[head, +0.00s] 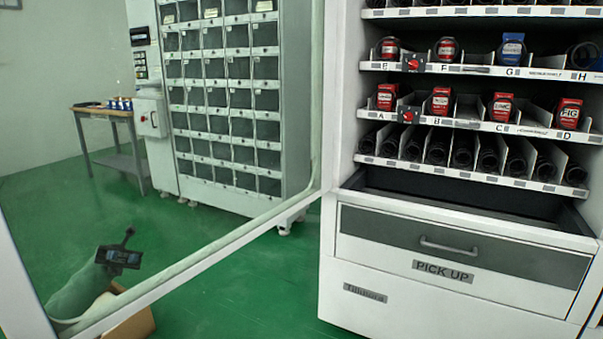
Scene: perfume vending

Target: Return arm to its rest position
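My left gripper (128,234) is at the lower left, at the end of my pale arm, and shows through the glass of the door (215,249). Its dark fingers are small and point up and away; I cannot tell whether they are open or shut. Nothing shows held in it. It is well apart from the vending machine (400,285). My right gripper is not in view.
The vending machine stands at the right, its glass door swung open to the left. Red items (440,101) sit on its shelves above a pick-up drawer (450,248). Behind are a locker cabinet (225,100) and a table (105,115). A cardboard box (135,325) is below the door.

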